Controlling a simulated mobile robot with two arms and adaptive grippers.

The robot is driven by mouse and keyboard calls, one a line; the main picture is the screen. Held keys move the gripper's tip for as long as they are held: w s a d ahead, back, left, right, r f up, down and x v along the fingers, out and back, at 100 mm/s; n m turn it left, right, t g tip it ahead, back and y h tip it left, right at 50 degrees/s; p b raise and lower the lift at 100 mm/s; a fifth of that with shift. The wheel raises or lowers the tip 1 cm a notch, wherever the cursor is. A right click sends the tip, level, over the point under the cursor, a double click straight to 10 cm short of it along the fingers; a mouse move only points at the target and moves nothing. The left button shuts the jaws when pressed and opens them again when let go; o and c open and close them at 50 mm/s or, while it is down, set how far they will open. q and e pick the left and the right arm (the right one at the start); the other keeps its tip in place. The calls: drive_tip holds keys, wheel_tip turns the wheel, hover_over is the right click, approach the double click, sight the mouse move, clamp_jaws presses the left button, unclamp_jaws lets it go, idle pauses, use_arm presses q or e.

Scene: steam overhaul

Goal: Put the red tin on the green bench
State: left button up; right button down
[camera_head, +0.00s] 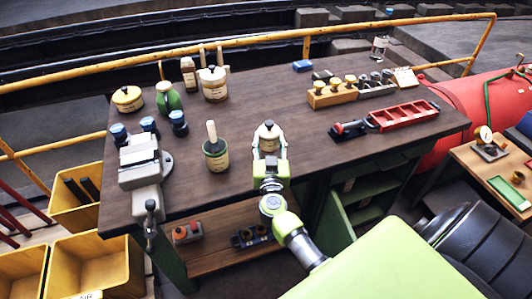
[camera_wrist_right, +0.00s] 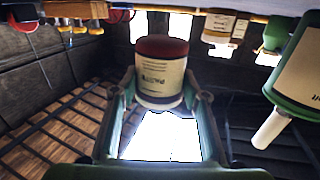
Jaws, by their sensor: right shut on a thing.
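The tin is over the front part of the green bench, which has a dark wooden top (camera_head: 320,130) and green frame. I cannot tell whether its base touches the top. My left gripper is out of view.
A green pot with a brush (camera_head: 216,152) stands left of the tin. A vise (camera_head: 145,170) is at the bench's left end. A red tray (camera_head: 403,115) and a wooden block with knobs (camera_head: 333,94) stand to the right. The top behind the tin is mostly clear.

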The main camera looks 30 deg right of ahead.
sight(266, 152)
drive_tip(key=shift+w+a+f, duration=0.15)
drive_tip(key=shift+w+f, duration=0.25)
drive_tip(key=shift+w, duration=0.05)
wheel_tip(266, 152, down, 2)
drive_tip(key=shift+w+a+f+b, duration=0.15)
drive_tip(key=shift+f+b, duration=0.05)
drive_tip(key=shift+b, duration=0.65)
drive_tip(key=shift+f, duration=0.45)
drive_tip(key=shift+f, duration=0.1)
drive_tip(key=c, duration=1.2)
unclamp_jaws()
drive_tip(key=shift+f, duration=0.1)
